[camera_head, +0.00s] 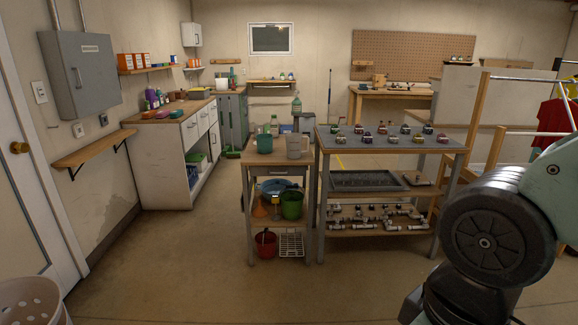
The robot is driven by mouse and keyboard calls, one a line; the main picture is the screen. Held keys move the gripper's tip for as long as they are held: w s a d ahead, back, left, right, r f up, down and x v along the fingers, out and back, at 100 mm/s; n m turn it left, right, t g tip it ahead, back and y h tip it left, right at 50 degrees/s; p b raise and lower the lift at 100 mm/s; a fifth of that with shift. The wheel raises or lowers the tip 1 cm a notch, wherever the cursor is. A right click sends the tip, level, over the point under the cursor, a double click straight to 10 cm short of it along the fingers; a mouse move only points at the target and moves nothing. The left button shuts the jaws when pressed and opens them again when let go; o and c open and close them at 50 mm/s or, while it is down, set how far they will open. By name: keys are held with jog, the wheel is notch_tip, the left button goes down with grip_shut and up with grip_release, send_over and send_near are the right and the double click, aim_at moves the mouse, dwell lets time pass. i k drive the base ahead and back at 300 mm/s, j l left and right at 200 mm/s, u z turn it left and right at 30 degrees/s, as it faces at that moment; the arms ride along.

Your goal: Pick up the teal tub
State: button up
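A small teal tub-like container (265,143) stands upright on the top of a wooden cart (255,172), at the middle of the view. A pale grey pitcher (294,147) stands just right of it. A wider blue basin (270,186) sits on the cart's shelf below. A small teal-looking dish (177,114) also lies on the counter at the left; it is too small to make out well. My arm fills the lower right, well apart from these things. My gripper's fingers do not show.
A grey table (385,143) with several small colored items adjoins the cart's right side. A white cabinet (160,165) and wooden wall shelf (95,150) stand left. A perforated bin (30,302) is at the lower left. The floor (200,265) before the cart is clear.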

aim_at(265, 141)
jog(key=i, duration=2)
jog(key=i+l+u, duration=0.15)
jog(key=i+u, duration=0.25)
jog(key=i, duration=0.3)
jog(key=i+l+u, duration=0.4)
jog(key=i, duration=0.25)
jog(key=i+l+u, duration=0.4)
jog(key=i+l, duration=0.15)
jog(key=i, duration=0.05)
